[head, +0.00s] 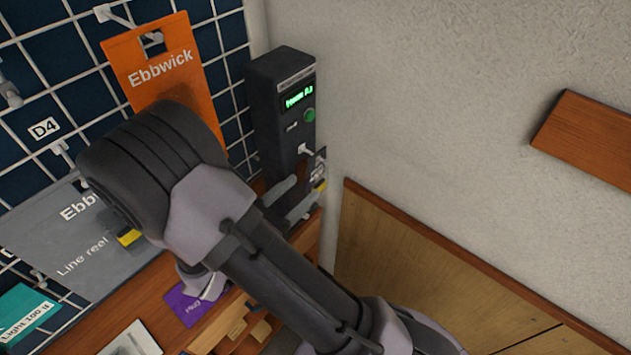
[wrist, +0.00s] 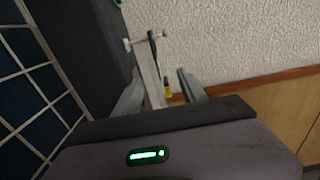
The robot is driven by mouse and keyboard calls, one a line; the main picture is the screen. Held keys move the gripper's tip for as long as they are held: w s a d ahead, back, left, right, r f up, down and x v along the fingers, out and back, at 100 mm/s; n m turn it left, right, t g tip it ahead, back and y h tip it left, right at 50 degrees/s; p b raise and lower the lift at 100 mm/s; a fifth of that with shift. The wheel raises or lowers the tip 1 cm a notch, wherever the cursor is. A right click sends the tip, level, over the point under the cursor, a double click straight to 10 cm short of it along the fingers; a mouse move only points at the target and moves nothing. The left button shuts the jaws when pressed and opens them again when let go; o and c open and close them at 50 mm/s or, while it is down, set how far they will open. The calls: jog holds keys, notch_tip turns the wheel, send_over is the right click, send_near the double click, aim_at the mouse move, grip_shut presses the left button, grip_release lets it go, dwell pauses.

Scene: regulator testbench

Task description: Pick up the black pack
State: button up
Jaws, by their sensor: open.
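No thing shows clearly as a black pack. A small dark thing with a yellow end (wrist: 167,88) shows beyond my fingers in the wrist view, beside a pale strip and a white hook-like bar (wrist: 147,39). My gripper (head: 292,198) is open just below the front of that box. In the wrist view, the fingers of my gripper (wrist: 160,90) stand apart, with the pale strip seen between them. I cannot tell whether they touch anything.
An orange Ebbwick card (head: 170,65) and a grey card (head: 75,245) hang on the blue wire grid at left. A teal pack (head: 28,312) is at lower left. A purple pack (head: 190,302) lies on the wooden shelf. A wooden ledge (head: 590,135) juts from the right wall.

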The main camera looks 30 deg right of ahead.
aim_at(308, 181)
jog(key=b+x, duration=0.2)
jog(key=x, duration=0.4)
jog(key=shift+d+r+b, duration=0.15)
jog(key=shift+d+b, duration=0.05)
jog(key=shift+b, duration=0.15)
jog(key=shift+w+d+r, duration=0.1)
jog(key=shift+d, duration=0.05)
jog(key=shift+r, duration=0.1)
grip_shut()
